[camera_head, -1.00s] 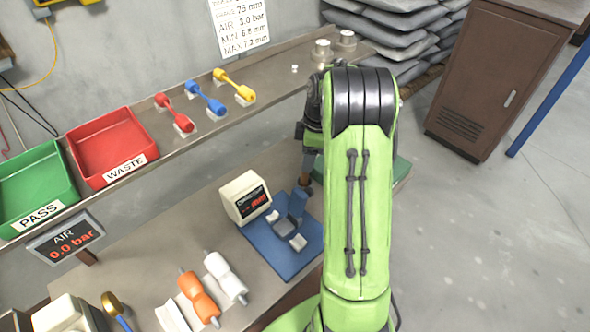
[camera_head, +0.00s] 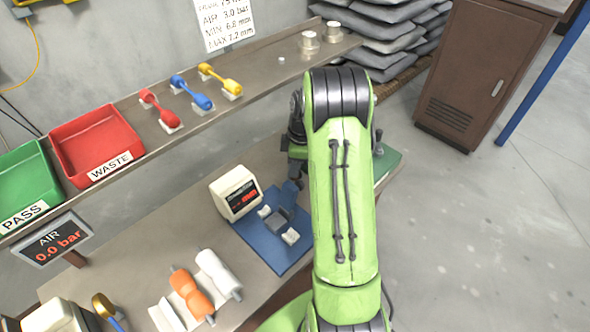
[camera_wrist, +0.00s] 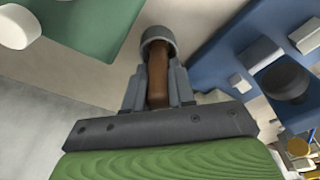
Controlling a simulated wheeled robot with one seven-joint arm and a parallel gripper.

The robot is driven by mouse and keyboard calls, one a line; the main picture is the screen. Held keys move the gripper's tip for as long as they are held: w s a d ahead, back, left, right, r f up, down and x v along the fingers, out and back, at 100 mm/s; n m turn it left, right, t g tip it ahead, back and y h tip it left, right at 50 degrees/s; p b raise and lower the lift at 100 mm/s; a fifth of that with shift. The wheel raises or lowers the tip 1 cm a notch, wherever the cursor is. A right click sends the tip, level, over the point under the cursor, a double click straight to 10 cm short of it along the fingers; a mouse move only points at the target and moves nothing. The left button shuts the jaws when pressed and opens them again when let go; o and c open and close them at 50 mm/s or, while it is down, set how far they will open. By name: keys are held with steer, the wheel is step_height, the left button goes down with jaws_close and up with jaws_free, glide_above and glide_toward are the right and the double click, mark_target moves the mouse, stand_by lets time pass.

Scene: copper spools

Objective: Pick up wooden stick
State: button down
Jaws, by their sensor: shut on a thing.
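The wooden stick (camera_wrist: 157,75) shows in the wrist view as a brown shaft with a round grey end piece. My gripper (camera_wrist: 158,92) is shut on the shaft, with a finger on each side. The end piece sticks out beyond the fingertips. The lower part of the shaft is hidden behind the gripper body. In the head view my green arm covers most of the gripper, and the stick cannot be made out clearly there.
A blue fixture board (camera_head: 275,251) and a display box (camera_head: 234,193) stand on the bench left of my arm. White and orange rollers (camera_head: 188,294) lie nearer. Above, a shelf holds coloured gauges (camera_head: 190,93) and a red waste tray (camera_head: 139,146). A green mat (camera_head: 388,166) lies right.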

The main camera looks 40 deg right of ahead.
step_height(320, 180, up, 10)
steer(key=shift+r+p, duration=0.1)
steer(key=shift+p, duration=0.6)
